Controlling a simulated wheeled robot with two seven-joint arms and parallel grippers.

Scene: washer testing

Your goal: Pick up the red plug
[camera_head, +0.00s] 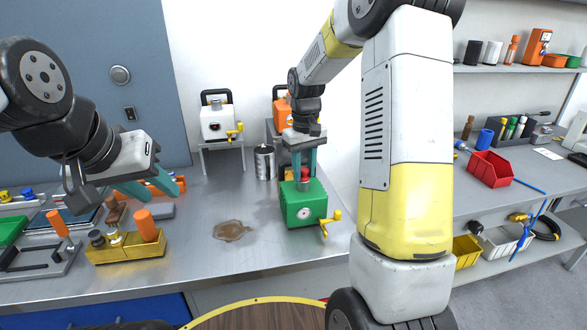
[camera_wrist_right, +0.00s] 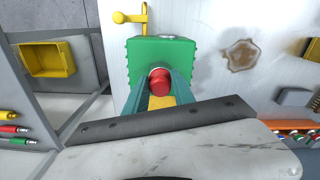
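The red plug (camera_wrist_right: 160,82) shows in the right wrist view on the top of the green box (camera_wrist_right: 160,52). My right gripper (camera_wrist_right: 160,77) points down over it, with one teal finger on each side of the plug. The gap looks about as wide as the plug, and I cannot tell whether the fingers touch it. In the head view the right gripper (camera_head: 304,172) is above the green box (camera_head: 303,208), and its fingers partly hide the plug. My left gripper (camera_head: 164,185) hangs at the left with its teal fingers apart and empty.
A yellow block (camera_head: 127,249) with several knobs stands below my left gripper. A brown stain (camera_head: 232,231) lies on the metal table left of the green box. A silver can (camera_head: 264,163) and a white canister (camera_head: 216,122) are behind. A red bin (camera_head: 490,168) is on the right shelf.

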